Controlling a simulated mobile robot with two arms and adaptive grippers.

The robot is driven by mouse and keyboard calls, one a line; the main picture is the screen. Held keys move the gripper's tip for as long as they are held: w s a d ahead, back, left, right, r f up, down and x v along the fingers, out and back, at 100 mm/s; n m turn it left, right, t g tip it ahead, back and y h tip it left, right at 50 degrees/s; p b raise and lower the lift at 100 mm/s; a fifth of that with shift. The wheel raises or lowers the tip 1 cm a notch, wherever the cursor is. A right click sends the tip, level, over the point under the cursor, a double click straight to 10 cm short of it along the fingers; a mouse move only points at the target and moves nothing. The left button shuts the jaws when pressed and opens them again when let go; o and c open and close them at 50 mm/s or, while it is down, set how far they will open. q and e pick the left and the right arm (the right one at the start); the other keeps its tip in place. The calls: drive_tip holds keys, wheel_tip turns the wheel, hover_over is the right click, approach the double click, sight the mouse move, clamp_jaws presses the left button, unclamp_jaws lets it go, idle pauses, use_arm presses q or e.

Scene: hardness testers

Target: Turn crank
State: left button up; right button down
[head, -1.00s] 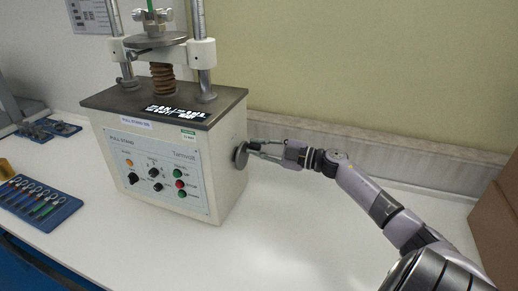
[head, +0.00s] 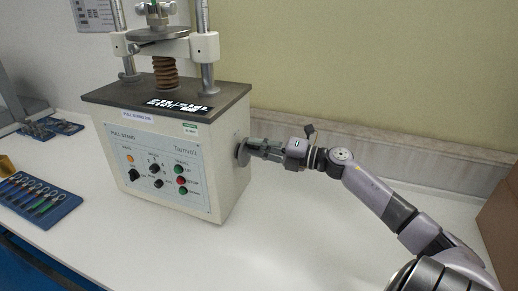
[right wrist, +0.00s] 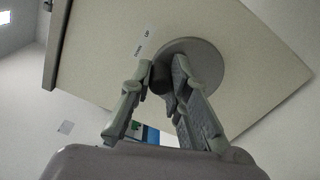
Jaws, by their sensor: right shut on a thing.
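The pull stand (head: 165,165) is a cream box with a dark top and a front control panel, standing on the white table. The crank (head: 242,152) is a round grey disc on its right side. My right gripper (head: 254,149) reaches it from the right and is shut on the crank's handle. In the right wrist view the crank disc (right wrist: 208,58) lies behind the fingers (right wrist: 166,72), against the tilted side of the box. The handle itself is mostly hidden between the fingers. My left gripper is not in view.
A blue tray (head: 72,203) with a row of small coloured tools lies at the left. A brown box (head: 500,225) stands at the right edge. The wall runs close behind the stand. The table (head: 270,240) in front of my right arm is clear.

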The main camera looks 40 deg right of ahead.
drive_tip(key=shift+s+a+f+n+b, duration=0.15)
drive_tip(key=shift+a+f+n+b, duration=0.2)
drive_tip(key=shift+n, duration=0.4)
drive_tip(key=shift+s+a+n+b, duration=0.1)
drive_tip(key=shift+n+b, duration=0.3)
drive_tip(key=shift+n, duration=0.35)
drive_tip(key=c, duration=1.5)
unclamp_jaws()
drive_tip(key=shift+r, duration=0.15)
drive_tip(key=v, duration=1.2)
